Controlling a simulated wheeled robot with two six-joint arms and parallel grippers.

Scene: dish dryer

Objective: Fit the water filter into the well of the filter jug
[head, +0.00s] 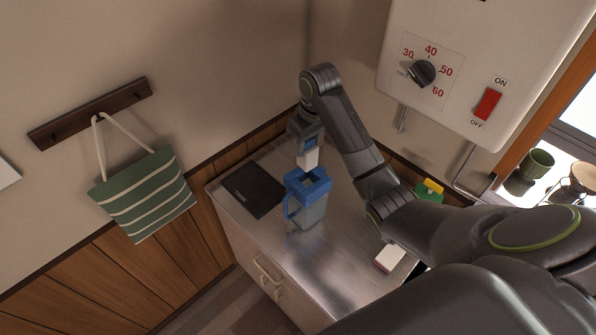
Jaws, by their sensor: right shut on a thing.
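The filter jug (312,211) stands upright on the metal counter, with a blue top and handle and a greyish clear body. A dark square well opening shows in its top. My right gripper (306,147) points down above the jug and is shut on the white water filter (309,159). The filter's lower end is over the far part of the jug's top, close to the well. I cannot tell whether it touches the rim. The gripper's fingertips are partly hidden. My left gripper is not in view.
A black flat mat or board (254,189) lies left of the jug on the counter (339,262). A small white block (390,258) lies at the right, near my arm. A green item with a yellow sponge (433,186) is behind my arm. A water heater (455,75) hangs above.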

